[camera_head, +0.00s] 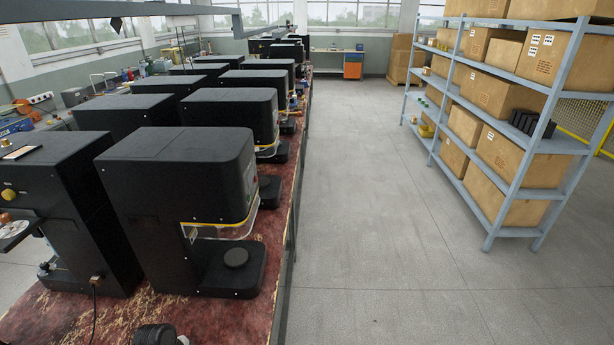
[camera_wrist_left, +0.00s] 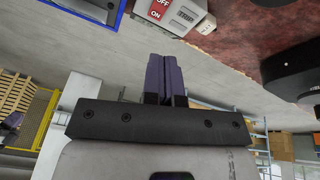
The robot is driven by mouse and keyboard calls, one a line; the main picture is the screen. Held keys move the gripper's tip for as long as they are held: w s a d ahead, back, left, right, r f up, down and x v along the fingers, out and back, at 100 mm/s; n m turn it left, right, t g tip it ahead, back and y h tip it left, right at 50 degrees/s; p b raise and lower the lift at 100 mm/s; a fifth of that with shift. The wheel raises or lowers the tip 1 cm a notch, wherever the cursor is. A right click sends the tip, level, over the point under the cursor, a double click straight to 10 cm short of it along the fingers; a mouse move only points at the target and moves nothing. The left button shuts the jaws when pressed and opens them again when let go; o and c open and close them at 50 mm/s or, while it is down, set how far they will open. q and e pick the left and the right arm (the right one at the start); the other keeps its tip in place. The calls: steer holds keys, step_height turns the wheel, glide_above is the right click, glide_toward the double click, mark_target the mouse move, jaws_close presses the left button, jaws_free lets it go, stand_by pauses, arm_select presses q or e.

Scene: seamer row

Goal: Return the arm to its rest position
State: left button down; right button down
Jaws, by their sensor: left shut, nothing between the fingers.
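My left gripper (camera_wrist_left: 165,62) shows only in the left wrist view. Its two purple fingers lie side by side, shut, with nothing seen between them. They point toward a grey switch box (camera_wrist_left: 198,24) with red and white OFF, ON and TRIP markings.
Rows of black seamers (camera_head: 183,172) stand on a red-topped bench (camera_head: 268,262) at left. Shelving (camera_head: 497,214) with cardboard boxes stands at right, with clear grey floor (camera_head: 365,200) between. The wrist view shows a blue-edged object (camera_wrist_left: 112,14) and yellow fence (camera_wrist_left: 42,122).

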arm_select(q)
steer(key=w+d+r+n+t+y, duration=0.1)
steer(key=w+r+n+t+y, duration=0.15)
steer(key=r+n, duration=0.35)
steer(key=w+r+n+t+y, duration=0.1)
steer(key=w+r+n+t, duration=0.15)
steer(key=r, duration=0.45)
steer(key=s+d+r+n+t, duration=0.2)
steer(key=s+d+r+n, duration=0.1)
steer(key=s+d+r, duration=0.15)
steer(key=s+d+t, duration=0.1)
steer(key=s+d, duration=0.3)
steer(key=s, duration=0.9)
steer(key=s+d+f+g, duration=0.1)
steer(key=s+f+g, duration=0.1)
steer(key=s+f, duration=0.5)
steer(key=s+d+f+g, duration=0.15)
steer(key=s+f, duration=0.25)
steer(key=s, duration=0.6)
step_height(320, 180, up, 18)
steer(key=g+p, duration=0.1)
steer(key=p, duration=1.6)
steer(key=shift+s+a+f+p, duration=0.15)
steer(key=shift+s+a+p, duration=0.05)
steer(key=shift+s+p, duration=0.15)
steer(key=shift+n, duration=0.25)
